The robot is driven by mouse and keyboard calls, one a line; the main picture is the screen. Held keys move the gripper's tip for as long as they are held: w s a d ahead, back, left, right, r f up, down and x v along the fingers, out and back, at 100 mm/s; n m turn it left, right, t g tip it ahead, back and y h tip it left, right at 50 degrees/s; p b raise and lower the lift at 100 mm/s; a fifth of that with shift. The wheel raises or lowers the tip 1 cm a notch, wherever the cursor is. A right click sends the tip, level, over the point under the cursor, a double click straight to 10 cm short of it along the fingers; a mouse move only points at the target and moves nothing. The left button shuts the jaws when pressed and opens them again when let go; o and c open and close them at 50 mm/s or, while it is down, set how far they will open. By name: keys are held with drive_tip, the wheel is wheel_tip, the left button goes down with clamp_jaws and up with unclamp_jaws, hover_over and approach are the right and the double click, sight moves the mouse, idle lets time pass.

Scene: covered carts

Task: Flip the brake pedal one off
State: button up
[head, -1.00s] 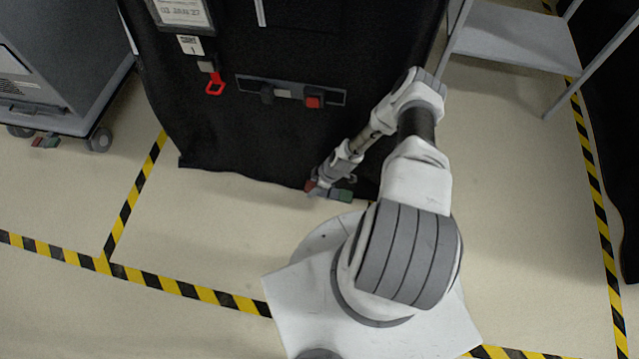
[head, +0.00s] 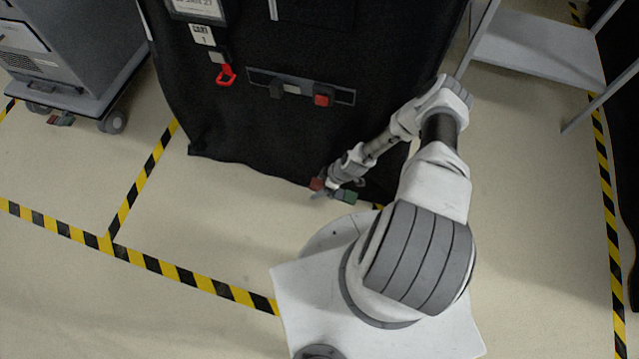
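The covered cart labelled 1 (head: 250,140) stands in front of me under a black cover. At the bottom of its cover a pedal shows a red part (head: 317,184) on the left and a green part (head: 346,196) on the right. My gripper (head: 322,194) is low at this pedal, close to the red part and left of the green part. The fingers are small and overlap the pedal, so I cannot tell whether they touch it or are open. Part of the pedal is hidden behind my gripper.
A panel with a red switch (head: 322,99) and a red hook-like handle (head: 226,75) are on the cart's front. A grey wheeled cart (head: 70,50) stands at left with its own pedal (head: 61,118). A grey shelf (head: 535,48) is at right. Striped tape marks the open floor.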

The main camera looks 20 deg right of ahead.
drive_tip(key=shift+w+r, duration=0.1)
drive_tip(key=shift+w, duration=0.05)
drive_tip(key=shift+r, duration=0.15)
drive_tip(key=p+v, duration=0.6)
drive_tip(key=v, duration=1.1)
